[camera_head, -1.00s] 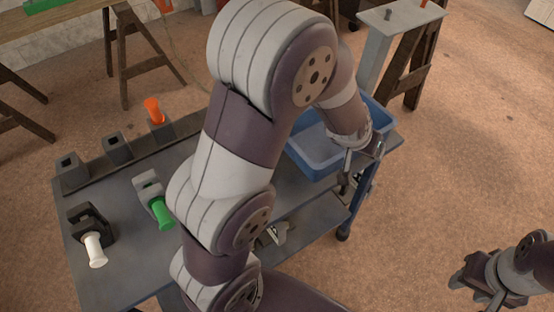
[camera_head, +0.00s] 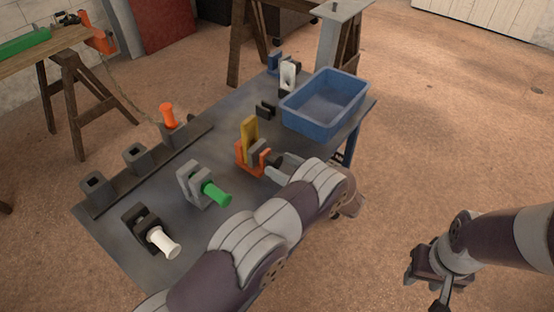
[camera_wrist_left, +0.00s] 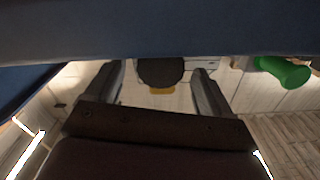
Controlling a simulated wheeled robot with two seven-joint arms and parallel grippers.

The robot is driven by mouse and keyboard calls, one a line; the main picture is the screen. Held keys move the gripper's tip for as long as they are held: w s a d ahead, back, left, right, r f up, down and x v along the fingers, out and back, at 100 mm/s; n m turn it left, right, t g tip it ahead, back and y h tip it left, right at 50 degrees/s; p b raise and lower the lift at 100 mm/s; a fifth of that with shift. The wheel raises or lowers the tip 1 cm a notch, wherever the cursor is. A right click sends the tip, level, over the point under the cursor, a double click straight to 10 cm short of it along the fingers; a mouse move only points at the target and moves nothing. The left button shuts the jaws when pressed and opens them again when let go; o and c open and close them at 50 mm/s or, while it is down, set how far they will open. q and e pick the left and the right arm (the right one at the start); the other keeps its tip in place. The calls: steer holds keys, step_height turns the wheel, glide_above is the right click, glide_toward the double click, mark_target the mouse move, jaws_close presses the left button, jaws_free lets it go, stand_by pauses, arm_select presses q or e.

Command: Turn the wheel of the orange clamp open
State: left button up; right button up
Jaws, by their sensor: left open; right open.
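The orange clamp (camera_head: 247,166) stands on the grey bench, with an orange base, a yellow upright block and a dark wheel facing my left gripper. My left gripper (camera_head: 284,166) is open, just right of the clamp in the head view. In the left wrist view the dark round wheel (camera_wrist_left: 160,71) shows between the two spread fingers of the left gripper (camera_wrist_left: 158,80), with a bit of yellow below it. I cannot tell whether the fingers touch the wheel. My right gripper (camera_head: 428,284) is open and empty, off the bench above the floor at lower right.
A blue bin (camera_head: 325,122) stands at the bench's right end. Green-handled (camera_head: 215,193) and white-handled (camera_head: 163,241) clamps stand near my left arm. A dark rack (camera_head: 140,168) with an orange-handled piece (camera_head: 168,116) runs along the left edge. A small dark block lies near the bin.

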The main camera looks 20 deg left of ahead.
arm_select(q)
steer(key=shift+w+a, duration=0.25)
steer(key=shift+a, duration=0.9)
steer(key=shift+w, duration=0.1)
steer(key=c, duration=1)
steer(key=n+b, duration=0.2)
steer(key=n, duration=0.1)
steer(key=n+b, duration=0.1)
steer(key=b, duration=0.1)
steer(key=shift+f+n, duration=0.3)
steer(key=shift+r+n, duration=0.15)
steer(key=shift+n, duration=0.25)
steer(key=shift+r, duration=0.15)
steer(key=o, duration=1)
steer(key=shift+d, duration=0.1)
